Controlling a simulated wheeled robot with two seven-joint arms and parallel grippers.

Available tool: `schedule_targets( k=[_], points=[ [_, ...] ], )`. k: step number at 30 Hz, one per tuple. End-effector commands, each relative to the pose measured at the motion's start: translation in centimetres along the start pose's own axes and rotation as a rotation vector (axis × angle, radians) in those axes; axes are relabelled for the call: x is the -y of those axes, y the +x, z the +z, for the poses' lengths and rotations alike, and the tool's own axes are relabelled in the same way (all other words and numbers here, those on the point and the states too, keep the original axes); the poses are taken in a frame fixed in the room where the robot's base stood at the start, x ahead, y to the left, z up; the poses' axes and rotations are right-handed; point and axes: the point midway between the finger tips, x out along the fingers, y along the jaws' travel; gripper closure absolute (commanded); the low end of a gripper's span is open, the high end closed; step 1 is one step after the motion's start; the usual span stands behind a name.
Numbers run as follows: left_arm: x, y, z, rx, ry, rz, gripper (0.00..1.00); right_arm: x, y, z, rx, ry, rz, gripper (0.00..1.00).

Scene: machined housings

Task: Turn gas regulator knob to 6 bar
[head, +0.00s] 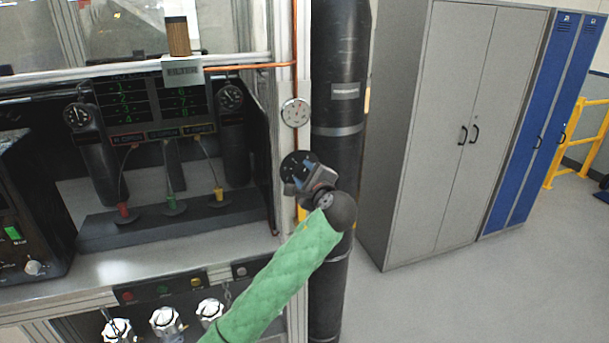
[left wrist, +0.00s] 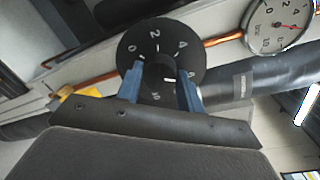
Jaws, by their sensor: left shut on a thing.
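The black regulator knob (left wrist: 158,72) sits at the middle of a round black dial (left wrist: 135,48) with white numbers. In the left wrist view 0, 2, 4 and 10 are readable. A white mark on the knob points to the right of the picture; the number beside it is partly hidden by a finger. My left gripper (left wrist: 160,90) is shut on the knob, one blue finger on each side. In the head view my left gripper (head: 308,183) covers part of the dial (head: 296,163). My right gripper is not in view.
A pressure gauge (head: 295,112) with a red needle is above the dial; it also shows in the left wrist view (left wrist: 278,25). A black vertical pipe (head: 341,100) stands right beside it. A bench with cylinders is left. Grey cabinets (head: 445,130) stand right, with open floor before them.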

Motion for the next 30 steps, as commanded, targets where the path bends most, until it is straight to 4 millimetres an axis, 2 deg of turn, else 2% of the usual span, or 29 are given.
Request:
schedule_targets(
  k=[6,7,10,20,23,30],
  points=[
    [-0.3,-0.1,-0.3,-0.004,0.002,0.004,0.85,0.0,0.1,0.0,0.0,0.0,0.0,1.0],
    [-0.3,-0.1,-0.3,-0.004,0.002,0.004,0.59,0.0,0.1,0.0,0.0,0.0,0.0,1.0],
    [-0.3,-0.1,-0.3,-0.004,0.001,0.003,0.41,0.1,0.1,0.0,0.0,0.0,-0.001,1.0],
    [-0.2,-0.3,-0.2,-0.002,-0.001,0.001,0.41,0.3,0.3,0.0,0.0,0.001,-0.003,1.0],
    [-0.3,-1.1,-0.4,-0.003,-0.001,0.0,0.41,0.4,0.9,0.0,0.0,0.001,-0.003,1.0],
    [-0.5,-4.6,-0.5,-0.004,-0.002,0.0,0.41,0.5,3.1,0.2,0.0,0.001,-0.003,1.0]
  ],
)
